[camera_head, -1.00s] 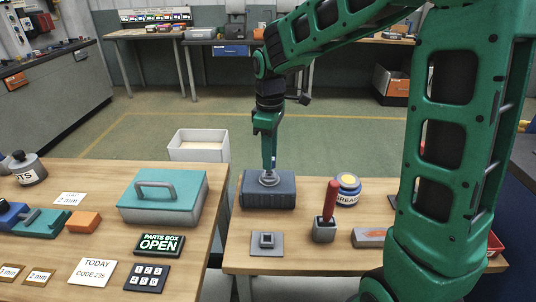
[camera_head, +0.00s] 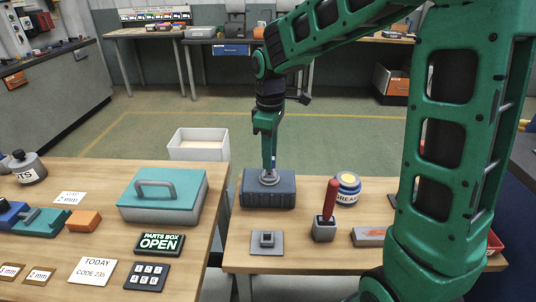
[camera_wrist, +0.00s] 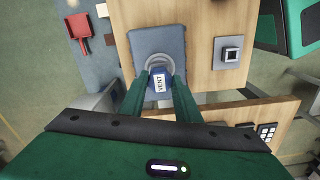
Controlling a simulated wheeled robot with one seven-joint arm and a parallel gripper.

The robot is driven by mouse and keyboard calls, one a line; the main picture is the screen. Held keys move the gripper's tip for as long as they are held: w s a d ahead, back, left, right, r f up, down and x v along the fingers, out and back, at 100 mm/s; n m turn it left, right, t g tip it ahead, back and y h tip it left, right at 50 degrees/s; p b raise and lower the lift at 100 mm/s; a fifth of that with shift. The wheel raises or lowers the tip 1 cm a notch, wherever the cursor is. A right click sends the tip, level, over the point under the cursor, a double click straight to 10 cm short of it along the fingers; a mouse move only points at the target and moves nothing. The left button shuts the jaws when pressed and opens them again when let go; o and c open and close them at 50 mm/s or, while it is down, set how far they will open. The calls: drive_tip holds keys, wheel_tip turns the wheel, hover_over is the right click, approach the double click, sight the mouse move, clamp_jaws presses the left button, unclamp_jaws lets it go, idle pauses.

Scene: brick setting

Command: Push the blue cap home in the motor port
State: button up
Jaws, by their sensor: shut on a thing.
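The motor (camera_head: 255,195) is a dark blue-grey ribbed block on the right-hand bench, with a light grey round port (camera_head: 269,182) on top. In the wrist view the port shows as a grey ring (camera_wrist: 160,57) on the motor (camera_wrist: 146,41). My gripper (camera_head: 269,170) points straight down over the port. In the wrist view its two green fingers are shut on the blue cap (camera_wrist: 158,75), which carries a white label. The cap is at the ring, partly overlapping it in view. I cannot tell how deep it sits. In the head view the fingers hide the cap.
A grease tin (camera_head: 347,189) and a red-handled tool in a grey block (camera_head: 325,229) stand right of the motor. A grey plate with a square post (camera_head: 267,241) lies in front. A teal-lidded box (camera_head: 163,194) stands on the left bench, across a gap.

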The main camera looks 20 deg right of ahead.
drive_tip(key=shift+f, duration=1.15)
drive_tip(key=o, duration=1.5)
drive_tip(key=shift+o, duration=0.2)
drive_tip(key=shift+r, duration=2.95)
